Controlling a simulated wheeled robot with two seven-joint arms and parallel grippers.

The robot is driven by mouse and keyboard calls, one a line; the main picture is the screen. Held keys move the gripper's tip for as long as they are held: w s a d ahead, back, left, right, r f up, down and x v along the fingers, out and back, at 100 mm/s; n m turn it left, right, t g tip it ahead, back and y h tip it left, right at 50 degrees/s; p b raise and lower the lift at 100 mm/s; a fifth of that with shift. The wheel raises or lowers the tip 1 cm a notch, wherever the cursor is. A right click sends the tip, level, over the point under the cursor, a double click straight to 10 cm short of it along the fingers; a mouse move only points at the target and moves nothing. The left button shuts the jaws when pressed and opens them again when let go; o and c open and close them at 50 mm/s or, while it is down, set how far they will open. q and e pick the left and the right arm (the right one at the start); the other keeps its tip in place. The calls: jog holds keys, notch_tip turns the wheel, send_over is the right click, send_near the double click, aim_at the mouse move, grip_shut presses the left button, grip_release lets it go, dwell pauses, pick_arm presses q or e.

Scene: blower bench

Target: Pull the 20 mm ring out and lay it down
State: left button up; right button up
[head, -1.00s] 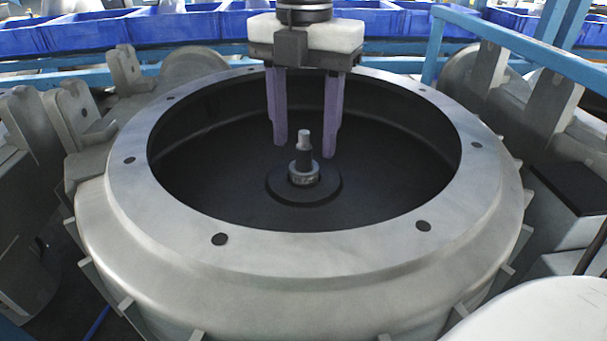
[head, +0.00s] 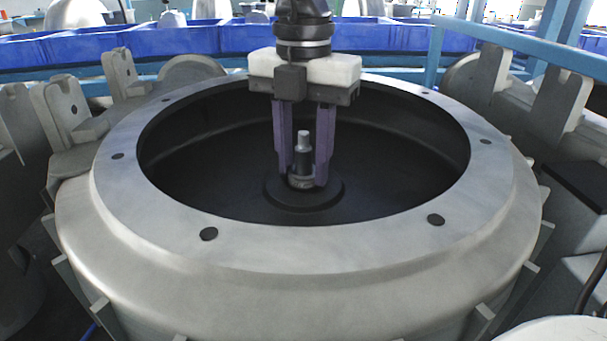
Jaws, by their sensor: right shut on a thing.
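The 20 mm ring (head: 302,183) is a small grey metal ring around the base of the upright shaft (head: 303,142) at the middle of the blower housing. My right gripper (head: 304,183) points straight down into the housing. Its two purple fingers stand on either side of the shaft and are shut on the ring. The fingers hide the ring's left and right sides. The ring still sits low on the shaft, at the dark round hub (head: 333,192). My left gripper is not in view.
The round grey housing (head: 300,255) has a broad flat rim with several dark bolt holes, and its wall surrounds the gripper. Other grey castings (head: 75,115) stand on the left. Blue bins (head: 140,45) line the back, and a blue rail (head: 520,50) runs at the back right.

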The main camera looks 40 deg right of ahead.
aim_at(303, 132)
jog(key=shift+r+p, duration=0.35)
jog(key=shift+r, duration=0.3)
dwell(0.4)
jog(key=shift+r+p, duration=2.05)
jog(key=shift+r, duration=3.05)
